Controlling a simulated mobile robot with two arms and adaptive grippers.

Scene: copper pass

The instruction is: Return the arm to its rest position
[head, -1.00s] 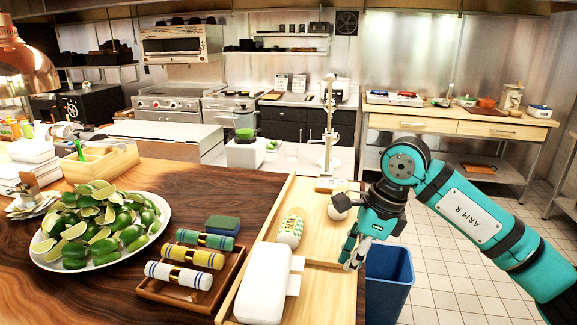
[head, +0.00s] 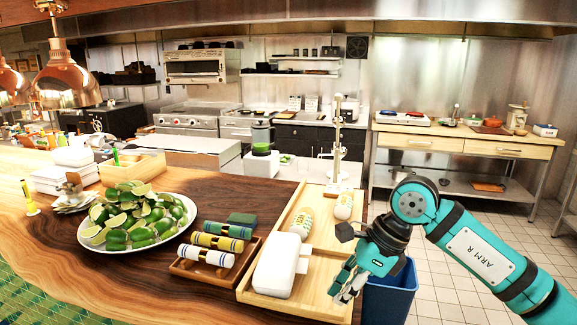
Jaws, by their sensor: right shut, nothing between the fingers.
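My right arm (head: 478,252), teal and dark grey, comes in from the right. Its gripper (head: 347,291) hangs pointing down over the right edge of the light wooden tray, beside the blue bin. The gripper is shut with nothing in it. My left gripper is not in view.
The wooden tray (head: 322,263) holds a white box (head: 277,266) and two pale patterned items (head: 301,224). A blue bin (head: 389,297) stands right of the counter. A plate of limes (head: 98,243) and a small tray of rolled towels (head: 206,275) lie left. Tiled floor (head: 430,282) is clear.

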